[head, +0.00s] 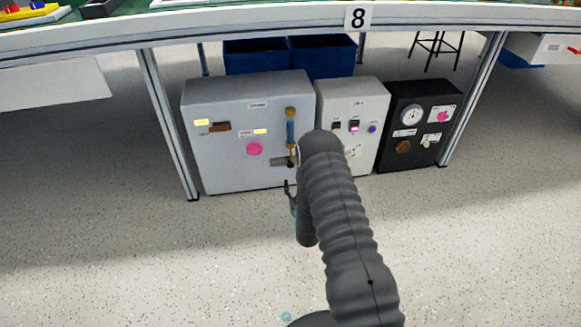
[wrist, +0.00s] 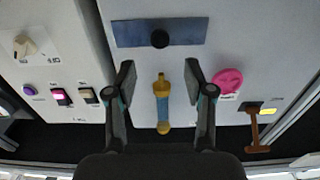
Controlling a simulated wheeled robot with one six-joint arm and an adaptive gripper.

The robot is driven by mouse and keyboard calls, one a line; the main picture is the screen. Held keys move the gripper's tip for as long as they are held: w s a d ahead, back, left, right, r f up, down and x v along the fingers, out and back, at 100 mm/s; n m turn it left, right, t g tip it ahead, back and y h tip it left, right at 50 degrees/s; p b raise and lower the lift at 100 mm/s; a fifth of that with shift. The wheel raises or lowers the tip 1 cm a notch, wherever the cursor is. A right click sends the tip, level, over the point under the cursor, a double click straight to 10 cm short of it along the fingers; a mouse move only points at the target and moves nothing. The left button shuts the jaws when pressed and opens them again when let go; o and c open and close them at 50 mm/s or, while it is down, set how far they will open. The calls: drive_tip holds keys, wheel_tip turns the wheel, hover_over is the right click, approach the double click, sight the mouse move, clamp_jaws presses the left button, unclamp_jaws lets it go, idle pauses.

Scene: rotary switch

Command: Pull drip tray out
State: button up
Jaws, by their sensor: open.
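The drip tray (wrist: 190,32) shows in the wrist view as a flat blue-grey panel with a round black knob (wrist: 160,39) at the top of the picture. In the head view the drip tray (head: 278,162) is a small grey strip low on the large grey cabinet, partly hidden by my arm. My gripper (wrist: 160,82) is open and empty. Its two fingers stand apart on either side of a blue and brass tube in the picture, with the knob beyond the fingertips. In the head view my gripper (head: 291,198) is mostly hidden behind my arm, in front of the cabinet's lower edge.
The grey cabinet (head: 225,170) carries a blue and brass tube (head: 290,128), a pink knob (head: 255,149) and a brown lever (head: 219,127). A white box (head: 352,92) and a black box (head: 402,160) stand to its right under the table. The floor in front is clear.

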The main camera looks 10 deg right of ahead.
sight(291, 167)
drive_tip(key=w+b, duration=0.1)
drive_tip(key=w, duration=0.9)
drive_tip(key=shift+w, duration=0.35)
clamp_jaws()
